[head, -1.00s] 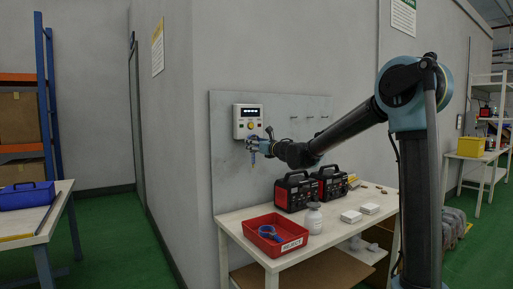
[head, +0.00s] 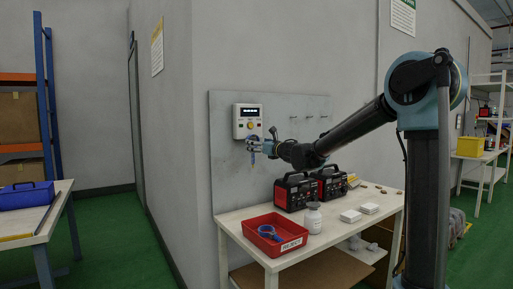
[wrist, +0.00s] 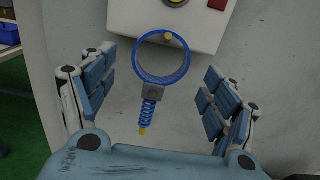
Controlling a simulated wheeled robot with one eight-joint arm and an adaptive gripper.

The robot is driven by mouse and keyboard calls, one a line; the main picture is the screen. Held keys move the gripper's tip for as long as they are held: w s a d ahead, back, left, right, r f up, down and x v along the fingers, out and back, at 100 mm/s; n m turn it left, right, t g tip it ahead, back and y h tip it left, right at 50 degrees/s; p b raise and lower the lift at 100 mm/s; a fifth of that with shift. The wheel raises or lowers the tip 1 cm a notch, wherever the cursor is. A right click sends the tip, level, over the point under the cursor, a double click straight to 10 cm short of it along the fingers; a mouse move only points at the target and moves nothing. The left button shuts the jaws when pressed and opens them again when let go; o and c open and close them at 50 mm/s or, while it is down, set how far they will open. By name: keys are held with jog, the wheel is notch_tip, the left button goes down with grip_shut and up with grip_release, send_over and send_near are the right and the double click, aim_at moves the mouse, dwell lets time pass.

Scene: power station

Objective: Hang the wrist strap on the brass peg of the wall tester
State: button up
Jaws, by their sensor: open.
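In the wrist view, the tester's lower part (wrist: 130,16) shows at the top, with the brass peg (wrist: 168,36) below the button. The blue wrist strap (wrist: 137,66) hangs with the top of its loop at the peg, its coiled cord and yellow tip pointing down. My gripper (wrist: 160,62) is open, its fingers apart on both sides of the strap and not touching it. In the head view, my gripper (head: 254,144) is just below the tester.
A white table (head: 332,236) stands below, with a red tray (head: 260,248) holding another blue strap-like item (head: 268,232), a white bottle (head: 313,217), two black-and-red units (head: 296,191) and white boxes (head: 351,216). Small hooks (head: 309,118) sit on the panel to the right.

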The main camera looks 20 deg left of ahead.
jog(key=v, duration=0.9)
jog(key=w+d+f+m+t+h, duration=0.15)
jog(key=d+m+t+h, duration=0.5)
jog(key=d+m, duration=1.05)
jog(key=s+d+f+m+g+h, duration=0.25)
jog(key=d+f+m+h, duration=0.2)
jog(key=d, duration=0.55)
jog(key=s+d+f+m+g+h, duration=0.25)
jog(key=d+f+m+h, duration=0.2)
jog(key=d, duration=0.55)
jog(key=s+d+f+m+g+h, duration=0.1)
jog(key=s+d+f+m+g, duration=0.4)
jog(key=s+d+f+m, duration=0.55)
jog(key=s+a+f+m+g+y, duration=0.1)
jog(key=s+f+m+g, duration=0.2)
jog(key=s+f, duration=0.3)
jog(key=s+a+f+m+g+y, duration=0.1)
jog(key=s+f+m, duration=0.5)
jog(key=s, duration=0.9)
jog(key=shift+s+a+f+g, duration=0.45)
jog(key=shift+f+g, duration=0.35)
jog(key=shift+g, duration=0.25)
